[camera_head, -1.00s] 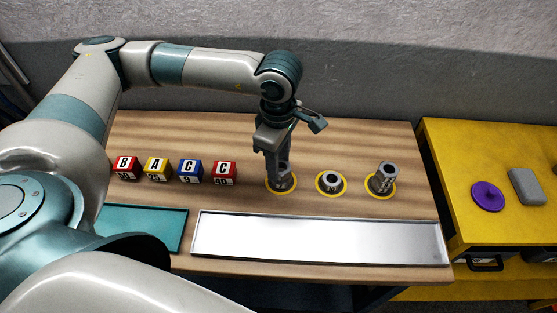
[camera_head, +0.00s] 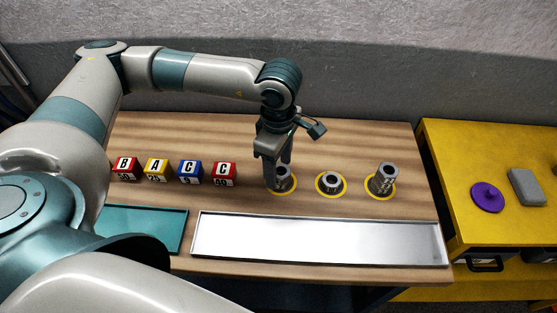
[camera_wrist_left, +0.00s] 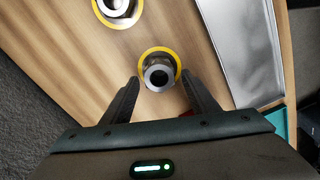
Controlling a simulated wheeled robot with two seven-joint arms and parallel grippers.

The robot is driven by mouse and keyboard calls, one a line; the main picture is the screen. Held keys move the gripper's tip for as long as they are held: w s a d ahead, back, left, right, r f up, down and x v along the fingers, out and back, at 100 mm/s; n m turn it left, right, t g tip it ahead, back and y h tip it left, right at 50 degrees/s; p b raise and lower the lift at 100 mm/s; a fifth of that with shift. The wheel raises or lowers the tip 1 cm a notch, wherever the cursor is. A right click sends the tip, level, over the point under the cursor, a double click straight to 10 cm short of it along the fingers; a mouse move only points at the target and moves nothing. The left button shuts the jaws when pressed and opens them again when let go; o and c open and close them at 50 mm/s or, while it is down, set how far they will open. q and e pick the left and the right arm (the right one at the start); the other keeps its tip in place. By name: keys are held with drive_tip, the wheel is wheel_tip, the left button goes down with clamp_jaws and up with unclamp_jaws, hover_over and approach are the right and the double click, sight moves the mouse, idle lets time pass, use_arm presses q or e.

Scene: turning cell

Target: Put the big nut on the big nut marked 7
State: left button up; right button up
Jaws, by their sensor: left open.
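Three grey nut-like pieces stand in yellow rings on the wooden bench: the left one (camera_head: 282,182), the low middle one (camera_head: 331,180) and the tall right one (camera_head: 385,178). Dark markings on the left and right ones are too small to read. My left gripper (camera_head: 277,177) is open above and around the top of the left piece, pointing down. In the left wrist view, one round-bored piece (camera_wrist_left: 158,76) lies just ahead of and between the open fingertips, with a gap each side. My right gripper is not in view.
Lettered cubes stand left of the gripper, the nearest a red one (camera_head: 224,173). A long silver tray (camera_head: 320,238) and a teal tray (camera_head: 150,225) lie in front. A yellow table (camera_head: 460,150) at right bears a purple disc (camera_head: 487,197) and a grey block (camera_head: 526,187).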

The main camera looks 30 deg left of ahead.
sight(279, 169)
use_arm(q)
drive_tip(key=shift+r, duration=0.1)
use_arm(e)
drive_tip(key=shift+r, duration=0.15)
use_arm(q)
drive_tip(key=shift+r, duration=0.3)
wheel_tip(279, 169, up, 5)
drive_tip(key=shift+w+r+b, duration=0.1)
drive_tip(key=shift+r+b, duration=0.05)
drive_tip(key=shift+b, duration=0.9)
wheel_tip(279, 169, up, 6)
drive_tip(key=b, duration=0.1)
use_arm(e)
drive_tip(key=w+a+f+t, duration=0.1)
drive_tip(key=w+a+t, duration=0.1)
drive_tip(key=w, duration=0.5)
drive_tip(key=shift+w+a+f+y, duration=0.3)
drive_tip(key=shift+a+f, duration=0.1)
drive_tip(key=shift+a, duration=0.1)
use_arm(q)
drive_tip(key=shift+r, duration=0.1)
